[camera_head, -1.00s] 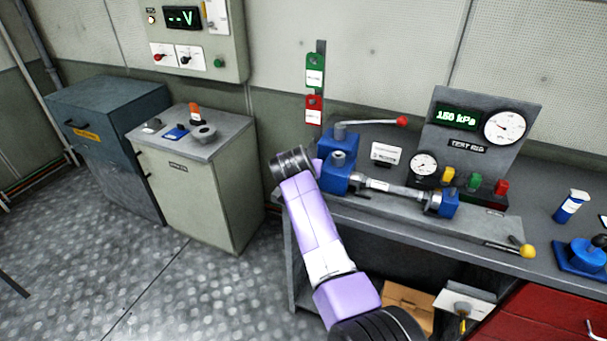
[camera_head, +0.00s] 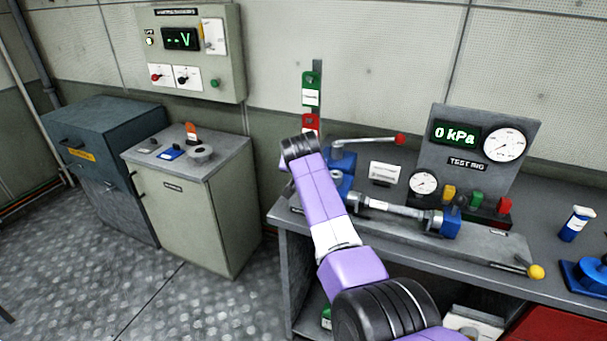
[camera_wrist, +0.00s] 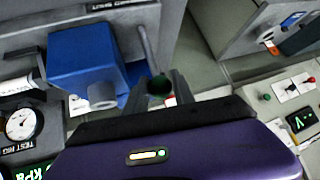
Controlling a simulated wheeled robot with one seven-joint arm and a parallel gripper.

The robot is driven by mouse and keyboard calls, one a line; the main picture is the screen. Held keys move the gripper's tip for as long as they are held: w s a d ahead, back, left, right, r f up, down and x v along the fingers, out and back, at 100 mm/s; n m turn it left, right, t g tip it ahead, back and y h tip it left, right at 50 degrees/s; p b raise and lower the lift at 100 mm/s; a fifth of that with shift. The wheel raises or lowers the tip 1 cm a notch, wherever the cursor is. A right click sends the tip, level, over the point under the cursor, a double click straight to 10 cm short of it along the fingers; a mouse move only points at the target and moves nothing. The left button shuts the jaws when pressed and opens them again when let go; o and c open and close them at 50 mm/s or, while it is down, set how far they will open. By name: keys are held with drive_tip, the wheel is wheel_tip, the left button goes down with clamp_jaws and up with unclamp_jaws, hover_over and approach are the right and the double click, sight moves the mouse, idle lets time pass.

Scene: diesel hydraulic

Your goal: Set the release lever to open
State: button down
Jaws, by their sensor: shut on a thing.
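The release lever (camera_wrist: 147,45) is a thin grey rod beside a blue block (camera_wrist: 84,62) in the wrist view. It ends in a dark green knob (camera_wrist: 159,84). My gripper (camera_wrist: 164,80) is shut on that knob, one dark finger on each side. A label that seems to read SHUT (camera_wrist: 102,6) lies at the top of the wrist view. In the head view my purple arm hides the gripper and the lever, at the left end of the test rig. The rig display (camera_head: 456,135) reads 0 kPa.
A red-knobbed lever (camera_head: 368,141) extends over the bench to the right of my arm. Gauges, coloured buttons and a yellow-knobbed lever (camera_head: 536,271) are farther right. A cabinet (camera_head: 188,210) stands left, across a floor gap.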

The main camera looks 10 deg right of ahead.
drive_tip(key=shift+w+d+r, duration=0.1)
drive_tip(key=shift+d+r, duration=0.05)
drive_tip(key=c, duration=1.1)
unclamp_jaws()
drive_tip(key=shift+o, duration=0.2)
drive_tip(key=v, duration=0.8)
drive_tip(key=shift+b, duration=0.3)
